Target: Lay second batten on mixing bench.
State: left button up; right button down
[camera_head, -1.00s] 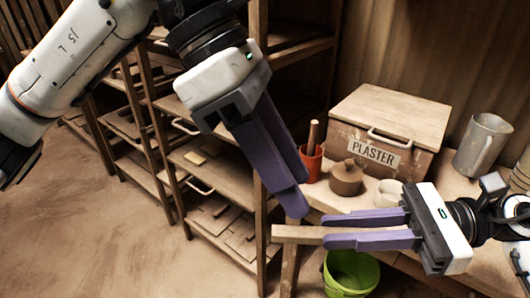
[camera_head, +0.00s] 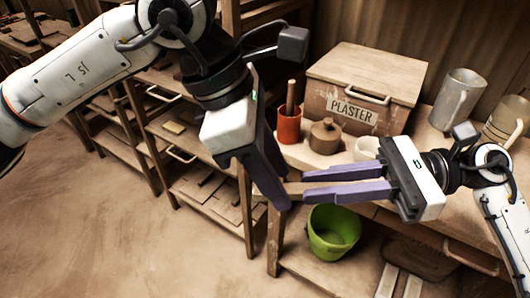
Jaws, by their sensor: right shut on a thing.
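A light wooden batten (camera_head: 293,188) shows as a short piece between the two grippers. My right gripper (camera_head: 306,186) is shut on it, its purple fingers lying along it and pointing left. My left gripper (camera_head: 278,200) points down at the batten's left end and hides that end. I see its fingers mostly from the side, so I cannot tell if they are open, or touch the batten. The mixing bench (camera_head: 424,136) lies behind and to the right, and the batten is by its left front corner.
On the bench stand a plaster box (camera_head: 365,88), a red pot (camera_head: 289,127), a brown lidded jar (camera_head: 325,137), a pale cup (camera_head: 367,148) and a metal jug (camera_head: 455,98). A green bucket (camera_head: 333,235) and two pale strips (camera_head: 388,281) are below. Wooden racks (camera_head: 205,195) stand left.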

pick_arm(q)
jog(key=shift+d+f, duration=0.15)
jog(key=shift+f, duration=0.15)
grip_shut()
pick_arm(e)
jog(key=c, duration=1.6)
grip_release()
jog(key=shift+o, duration=0.2)
